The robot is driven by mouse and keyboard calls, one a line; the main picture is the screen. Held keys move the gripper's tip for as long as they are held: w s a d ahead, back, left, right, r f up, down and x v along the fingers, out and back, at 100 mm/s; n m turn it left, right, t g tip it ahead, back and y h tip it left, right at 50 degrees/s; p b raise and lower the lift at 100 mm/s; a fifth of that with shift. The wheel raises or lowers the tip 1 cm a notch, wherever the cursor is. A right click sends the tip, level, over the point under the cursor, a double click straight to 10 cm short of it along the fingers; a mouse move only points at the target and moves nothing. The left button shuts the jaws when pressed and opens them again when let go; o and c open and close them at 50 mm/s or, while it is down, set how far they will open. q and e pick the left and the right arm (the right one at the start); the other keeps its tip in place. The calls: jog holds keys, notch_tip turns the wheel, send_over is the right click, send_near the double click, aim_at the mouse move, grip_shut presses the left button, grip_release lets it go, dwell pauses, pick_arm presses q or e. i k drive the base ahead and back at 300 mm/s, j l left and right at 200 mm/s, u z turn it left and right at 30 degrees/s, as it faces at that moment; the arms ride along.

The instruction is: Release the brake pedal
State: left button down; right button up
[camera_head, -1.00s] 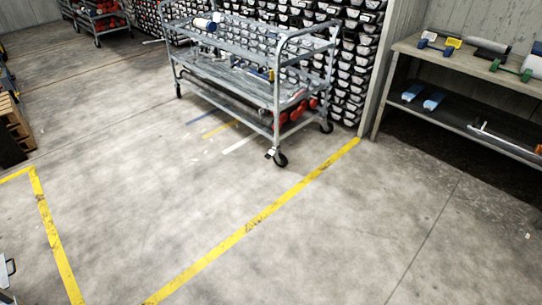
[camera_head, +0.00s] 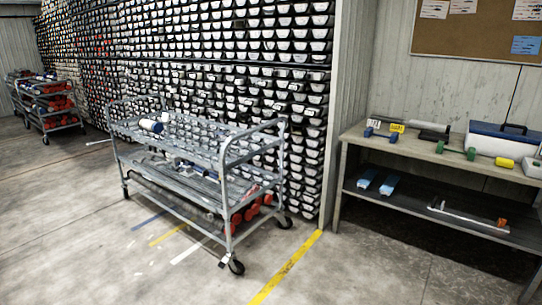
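Another caster (camera_head: 284,222) shows at the right rear of the trolley. Neither of my grippers is in view.
A wall of stacked core trays (camera_head: 290,100) stands right behind the trolley. A workbench (camera_head: 440,155) with tools and a blue-and-white cooler (camera_head: 500,138) is on the right. A second trolley (camera_head: 48,105) stands far left. The floor in front is clear, with a yellow line (camera_head: 285,270).

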aim_at(222, 264)
jog(key=i+l+z, duration=0.25)
jog(key=i, duration=0.65)
jog(key=i+z, duration=0.3)
jog(key=i, duration=0.55)
jog(key=i+l+u, duration=0.15)
jog(key=i+u, duration=0.35)
jog(key=i+l+u, duration=0.45)
jog(key=i, duration=0.2)
jog(key=i+l+u, duration=0.95)
jog(key=l, duration=0.3)
jog(key=k+j, duration=0.05)
